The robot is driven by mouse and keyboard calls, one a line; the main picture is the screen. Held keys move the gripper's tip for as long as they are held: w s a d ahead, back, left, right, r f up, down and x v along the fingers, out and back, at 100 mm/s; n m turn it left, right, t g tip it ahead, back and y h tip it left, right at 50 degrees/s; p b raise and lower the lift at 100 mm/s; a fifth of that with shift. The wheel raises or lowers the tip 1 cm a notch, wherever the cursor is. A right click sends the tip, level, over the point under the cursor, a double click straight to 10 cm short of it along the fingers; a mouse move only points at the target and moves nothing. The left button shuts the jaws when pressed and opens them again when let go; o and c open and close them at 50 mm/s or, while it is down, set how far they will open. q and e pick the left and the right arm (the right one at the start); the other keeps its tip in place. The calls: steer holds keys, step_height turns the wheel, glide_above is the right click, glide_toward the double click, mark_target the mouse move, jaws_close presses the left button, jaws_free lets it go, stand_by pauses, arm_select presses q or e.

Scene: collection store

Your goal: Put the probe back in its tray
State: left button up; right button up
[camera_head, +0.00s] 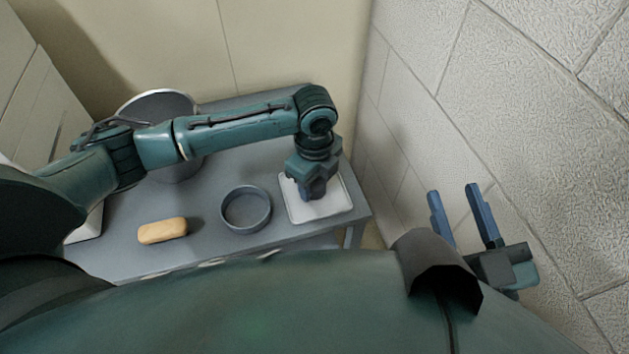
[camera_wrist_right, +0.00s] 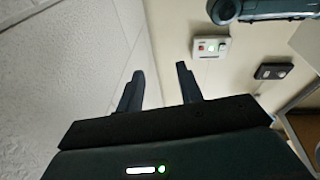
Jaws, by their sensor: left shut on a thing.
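A shallow white tray (camera_head: 335,207) lies at the right end of the grey table. My left gripper (camera_head: 313,196) points down over the tray, its fingers close together. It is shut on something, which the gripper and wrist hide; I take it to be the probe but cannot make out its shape. I cannot tell whether the held thing touches the tray. My right gripper (camera_head: 458,208) is open and empty, off the table near the block wall. Its spread fingers also show in the right wrist view (camera_wrist_right: 160,90).
A grey round ring or dish (camera_head: 246,228) stands left of the tray. A tan block (camera_head: 162,231) lies further left. A large round metal container (camera_head: 160,104) stands behind my left arm. A block wall (camera_head: 540,130) rises at the right. A wall panel (camera_wrist_right: 211,47) shows in the wrist view.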

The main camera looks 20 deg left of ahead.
arm_select(q)
steer(key=shift+f, duration=0.1)
arm_select(e)
steer(key=shift+r, duration=0.1)
arm_select(q)
steer(key=o, duration=1.1)
arm_select(e)
steer(key=shift+d+f, duration=0.1)
steer(key=shift+f, duration=0.25)
